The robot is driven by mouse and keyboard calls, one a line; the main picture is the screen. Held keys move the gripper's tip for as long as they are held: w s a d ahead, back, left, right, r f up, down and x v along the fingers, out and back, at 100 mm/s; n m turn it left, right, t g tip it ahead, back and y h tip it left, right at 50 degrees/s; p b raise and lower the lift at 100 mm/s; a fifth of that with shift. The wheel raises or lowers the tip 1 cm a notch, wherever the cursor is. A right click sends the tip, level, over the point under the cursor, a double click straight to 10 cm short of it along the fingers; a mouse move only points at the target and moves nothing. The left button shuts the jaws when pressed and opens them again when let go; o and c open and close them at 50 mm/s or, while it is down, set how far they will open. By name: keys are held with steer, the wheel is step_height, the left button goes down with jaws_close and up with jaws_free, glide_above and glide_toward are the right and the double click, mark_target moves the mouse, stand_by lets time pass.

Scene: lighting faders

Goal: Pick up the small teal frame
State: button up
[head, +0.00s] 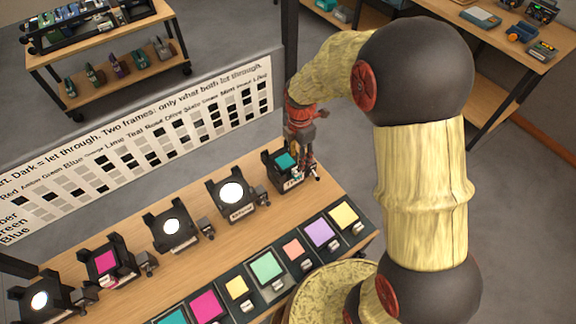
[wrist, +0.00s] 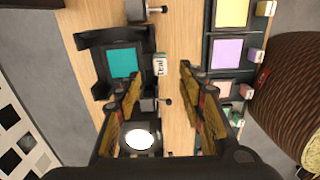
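A small teal frame (head: 286,161) sits in the black holder at the right end of the row on the bench. In the wrist view its teal face (wrist: 122,63) lies inside the black holder, with a white tab lettered "Teal" (wrist: 160,64) at its side. My gripper (wrist: 160,82) is open, its two fingers well apart with nothing between them. The tab lies just past the fingertips, roughly in line with the gap. In the head view my gripper (head: 304,165) is beside this holder and partly hides it. I cannot tell whether it touches.
Other holders stand in a row to the left, some with lit white discs and one with a magenta frame (head: 105,262). A tray (head: 316,262) of coloured frames lies along the front, including another teal one (head: 172,317). A lettered chart (head: 130,140) stands behind.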

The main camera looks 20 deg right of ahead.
mark_target(289, 163)
steer(key=shift+a+f+b, duration=0.15)
steer(key=shift+f+b, duration=0.8)
steer(key=shift+f, duration=3)
steer(key=shift+c, duration=1)
steer(key=shift+r, duration=0.1)
steer(key=c, duration=0.8)
jaws_close()
